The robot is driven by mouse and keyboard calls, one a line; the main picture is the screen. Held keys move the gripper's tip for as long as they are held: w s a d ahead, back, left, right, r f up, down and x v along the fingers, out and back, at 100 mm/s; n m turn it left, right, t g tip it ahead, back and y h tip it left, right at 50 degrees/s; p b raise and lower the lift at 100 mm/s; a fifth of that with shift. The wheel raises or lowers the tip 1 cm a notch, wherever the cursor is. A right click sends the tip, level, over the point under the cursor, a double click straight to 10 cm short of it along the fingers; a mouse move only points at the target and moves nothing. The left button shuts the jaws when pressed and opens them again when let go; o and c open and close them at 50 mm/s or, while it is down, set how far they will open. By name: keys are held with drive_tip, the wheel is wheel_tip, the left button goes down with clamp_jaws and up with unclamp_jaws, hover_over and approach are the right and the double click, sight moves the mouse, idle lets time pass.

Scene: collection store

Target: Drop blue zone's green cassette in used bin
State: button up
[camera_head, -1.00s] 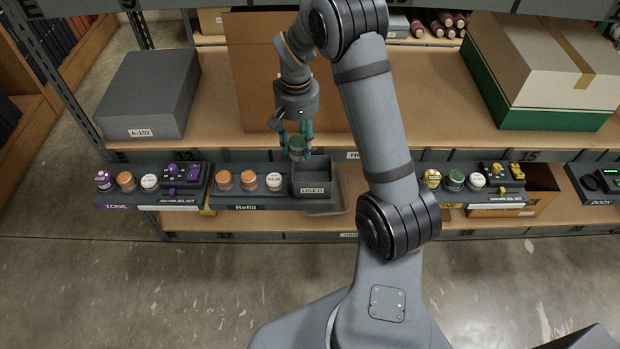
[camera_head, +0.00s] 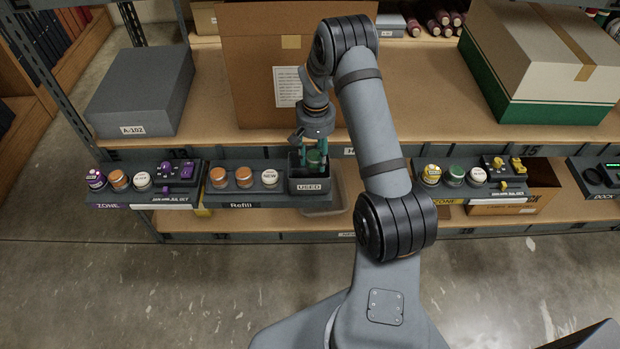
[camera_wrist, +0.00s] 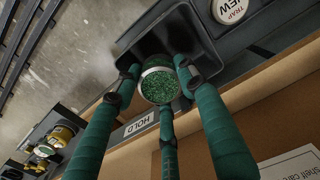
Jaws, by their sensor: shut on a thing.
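The green cassette (camera_wrist: 159,85) is a round piece with a pale rim and speckled green face. My gripper (camera_wrist: 155,92), with green-wrapped fingers, is shut on it in the wrist view. In the head view my gripper (camera_head: 313,160) points down at the used bin, with the green cassette (camera_head: 314,158) between its fingers at the bin's opening. The used bin (camera_head: 310,186) is a dark open box labelled USED; it also shows in the wrist view (camera_wrist: 140,47). How deep the cassette sits in the bin I cannot tell.
The Refill tray (camera_head: 240,194) with orange and white cassettes stands left of the bin. The purple zone tray (camera_head: 150,190) is farther left. A yellow zone tray (camera_head: 455,192) at right holds another green cassette. A large cardboard box (camera_head: 255,80) stands behind my gripper.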

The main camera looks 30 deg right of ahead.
drive_tip(key=shift+f, duration=0.2)
drive_tip(key=o, duration=1.2)
drive_tip(key=shift+o, duration=0.2)
wheel_tip(320, 180, up, 12)
wheel_tip(320, 180, down, 12)
drive_tip(key=shift+s, duration=0.1)
drive_tip(key=shift+r+p, duration=1.6)
drive_tip(key=shift+r, duration=0.8)
drive_tip(key=shift+f, duration=0.1)
